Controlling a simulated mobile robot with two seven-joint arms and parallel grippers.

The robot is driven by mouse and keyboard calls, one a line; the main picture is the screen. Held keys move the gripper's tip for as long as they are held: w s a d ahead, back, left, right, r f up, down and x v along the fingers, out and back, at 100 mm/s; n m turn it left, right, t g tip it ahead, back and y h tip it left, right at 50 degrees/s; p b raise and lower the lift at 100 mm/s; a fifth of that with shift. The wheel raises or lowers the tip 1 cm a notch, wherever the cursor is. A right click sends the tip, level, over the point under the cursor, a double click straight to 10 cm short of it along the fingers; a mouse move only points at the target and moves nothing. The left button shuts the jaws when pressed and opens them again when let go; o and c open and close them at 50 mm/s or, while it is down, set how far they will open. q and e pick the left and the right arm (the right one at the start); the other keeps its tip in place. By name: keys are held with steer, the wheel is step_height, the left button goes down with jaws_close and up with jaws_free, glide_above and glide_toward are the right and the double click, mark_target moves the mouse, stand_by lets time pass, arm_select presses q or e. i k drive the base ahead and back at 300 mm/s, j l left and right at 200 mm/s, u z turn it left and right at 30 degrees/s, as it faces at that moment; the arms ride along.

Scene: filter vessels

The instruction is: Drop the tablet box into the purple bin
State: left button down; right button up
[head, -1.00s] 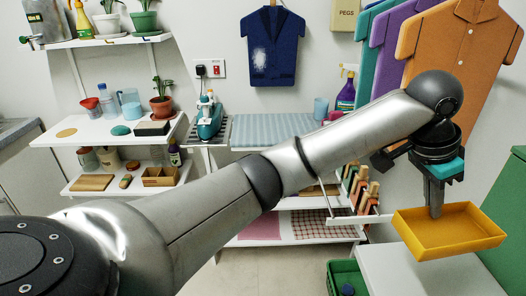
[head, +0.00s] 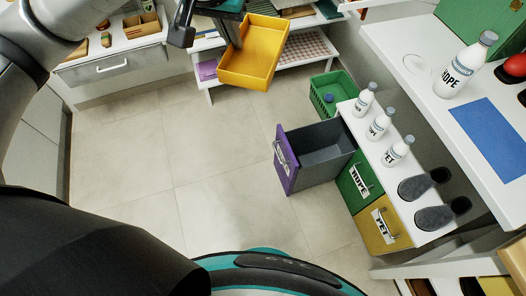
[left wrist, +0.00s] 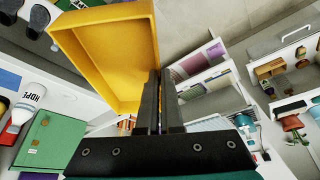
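A shallow, open yellow box (head: 254,52), apparently the tablet box, hangs tilted in the air at the top of the head view. My left gripper (head: 236,44) is shut on one wall of it. In the left wrist view the yellow box (left wrist: 110,55) is pinched between the fingers (left wrist: 160,105), and its inside looks empty. The purple bin (head: 286,162) is a pulled-out drawer with a purple front and an open dark grey inside. It is below and right of the yellow box, well apart from it. My right gripper is not in view.
A green bin (head: 357,187) and a yellow bin (head: 383,227) are shut beside the purple one. Several white bottles (head: 379,127) stand on the counter above. A green crate (head: 330,92) is on the floor behind. The tiled floor (head: 200,150) left of the purple bin is clear.

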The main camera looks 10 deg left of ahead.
mark_target(311, 160)
steer(key=k+j, duration=0.1)
steer(key=i+j, duration=0.4)
steer(key=i+j+z, duration=0.2)
steer(key=j, duration=0.15)
steer(key=i+j+z, duration=0.15)
steer(key=j, duration=0.2)
steer(key=i+j+z, duration=0.2)
steer(key=j, duration=0.15)
steer(key=l+z, duration=0.1)
steer(key=z, duration=1.2)
steer(key=i, duration=0.4)
